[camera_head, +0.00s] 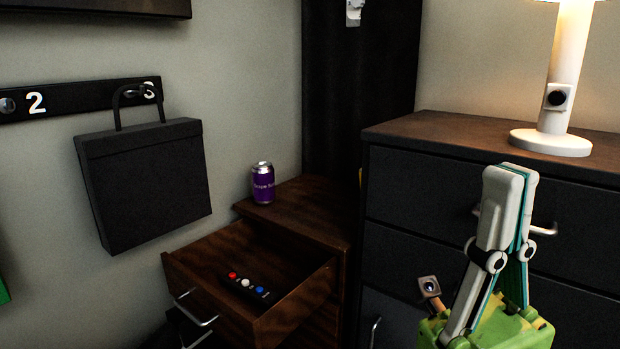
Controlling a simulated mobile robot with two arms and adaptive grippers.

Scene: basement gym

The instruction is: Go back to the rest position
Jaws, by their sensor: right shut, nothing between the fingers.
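My right gripper (510,172) is at the right of the head view, pointing up. Its white and teal fingers are together at the tips with nothing between them. It is in front of the dark dresser (410,205) and apart from the other loose objects in view. My left gripper does not show.
A small wooden cabinet (318,208) has its drawer (217,292) pulled out, with a remote (250,287) inside. A purple can (262,184) stands on top. A white lamp (552,138) stands on the dresser. A black case (145,180) hangs from a numbered wall rail (75,98).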

